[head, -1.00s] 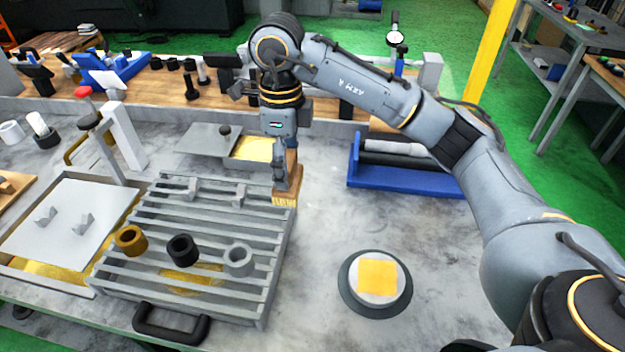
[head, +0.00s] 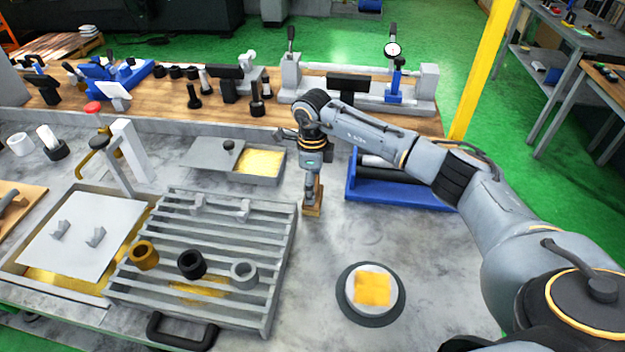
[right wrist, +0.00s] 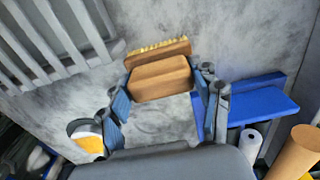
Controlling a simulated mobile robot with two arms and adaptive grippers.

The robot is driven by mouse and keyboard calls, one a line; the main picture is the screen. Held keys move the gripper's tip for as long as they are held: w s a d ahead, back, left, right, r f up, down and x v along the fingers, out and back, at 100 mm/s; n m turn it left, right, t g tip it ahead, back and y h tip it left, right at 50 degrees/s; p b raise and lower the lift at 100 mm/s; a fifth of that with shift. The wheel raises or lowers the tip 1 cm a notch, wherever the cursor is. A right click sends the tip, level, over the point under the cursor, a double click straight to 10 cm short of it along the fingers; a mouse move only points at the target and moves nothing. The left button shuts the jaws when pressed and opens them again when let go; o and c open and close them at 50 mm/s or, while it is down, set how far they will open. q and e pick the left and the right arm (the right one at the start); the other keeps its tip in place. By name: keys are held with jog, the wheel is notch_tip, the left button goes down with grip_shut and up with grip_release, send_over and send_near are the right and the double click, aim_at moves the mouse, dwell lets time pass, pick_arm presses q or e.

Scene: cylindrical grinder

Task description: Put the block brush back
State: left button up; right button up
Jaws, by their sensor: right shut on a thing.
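The block brush (head: 313,208) is a wooden block with yellowish bristles. My right gripper (head: 313,190) is shut on it and holds it upright over the bare grey bench top, between the slatted rack (head: 290,232) and the blue holder (head: 405,193). In the right wrist view the brush (right wrist: 160,78) sits between the two fingers (right wrist: 160,100), with its bristles (right wrist: 158,48) on the far side. I cannot tell whether the brush touches the bench. My left gripper is not in view.
Three rings, brown (head: 145,254), black (head: 191,263) and grey (head: 244,273), are on the rack. A round pad with a yellow square (head: 372,289) lies to the front right. A tray with yellow contents (head: 262,163) is behind the rack. Bare bench surrounds the brush.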

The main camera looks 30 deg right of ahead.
jog(key=shift+f, duration=0.1)
jog(key=shift+f, duration=0.1)
jog(key=o, duration=1)
jog(key=shift+r, duration=0.2)
jog(key=shift+r+b, duration=0.3)
jog(key=shift+b, duration=0.05)
notch_tip(320, 180, up, 10)
jog(key=b, duration=0.3)
jog(key=shift+f, duration=0.1)
jog(key=shift+r, duration=0.75)
